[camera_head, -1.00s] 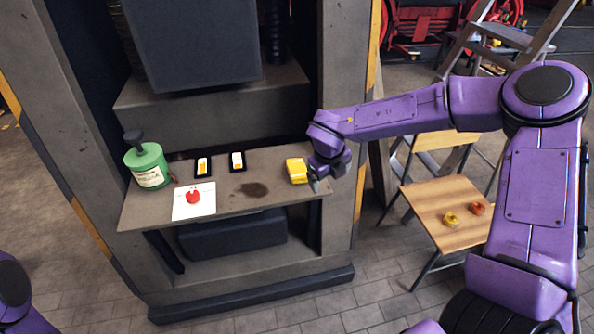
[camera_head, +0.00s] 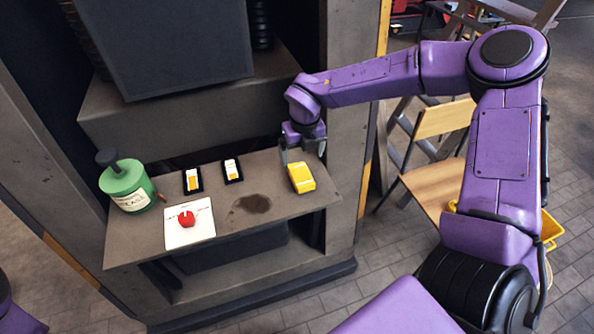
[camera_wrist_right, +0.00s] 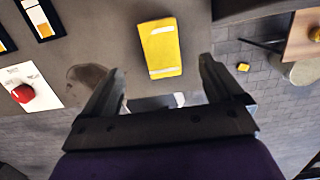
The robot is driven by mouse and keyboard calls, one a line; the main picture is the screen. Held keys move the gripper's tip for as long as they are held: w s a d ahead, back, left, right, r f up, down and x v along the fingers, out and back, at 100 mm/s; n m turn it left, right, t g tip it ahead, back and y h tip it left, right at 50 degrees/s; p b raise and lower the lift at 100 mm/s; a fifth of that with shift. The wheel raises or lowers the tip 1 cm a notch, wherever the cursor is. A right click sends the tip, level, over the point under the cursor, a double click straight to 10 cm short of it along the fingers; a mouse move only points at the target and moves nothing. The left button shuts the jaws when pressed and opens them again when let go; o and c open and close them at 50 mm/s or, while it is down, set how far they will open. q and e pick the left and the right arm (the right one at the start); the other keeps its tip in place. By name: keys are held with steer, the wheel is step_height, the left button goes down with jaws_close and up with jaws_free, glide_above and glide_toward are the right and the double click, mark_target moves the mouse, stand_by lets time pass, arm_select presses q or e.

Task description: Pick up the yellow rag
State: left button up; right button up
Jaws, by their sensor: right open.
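The yellow rag (camera_head: 301,178) is a folded yellow block with pale stripes. It lies on the right end of the grey shelf (camera_head: 318,194). In the right wrist view the rag (camera_wrist_right: 160,48) lies ahead of the fingers, between their lines. My right gripper (camera_head: 302,156) is just behind the rag in the head view, open and empty. Its two fingers show apart in the right wrist view (camera_wrist_right: 160,88). Whether a finger touches the rag I cannot tell. Of my left arm, only a purple part shows at the left edge; its gripper is out of view.
A green can (camera_head: 126,187) stands at the shelf's left end. A red item (camera_head: 187,218) sits on a white sheet (camera_head: 203,232). Two dark-framed cards (camera_head: 192,181) lie behind, and a dark stain (camera_head: 250,205) is left of the rag. A wooden chair (camera_head: 425,188) stands right.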

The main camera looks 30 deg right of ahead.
mark_target(301, 174)
step_height(301, 174, down, 8)
steer(key=shift+w+r+p, duration=0.1)
steer(key=shift+r+p, duration=0.1)
steer(key=shift+p, duration=0.75)
steer(key=shift+d+f, duration=0.1)
steer(key=shift+f, duration=0.1)
steer(key=c, duration=1.1)
steer(key=shift+c, duration=0.2)
steer(key=shift+r, duration=0.15)
step_height(301, 174, up, 18)
steer(key=b, duration=0.2)
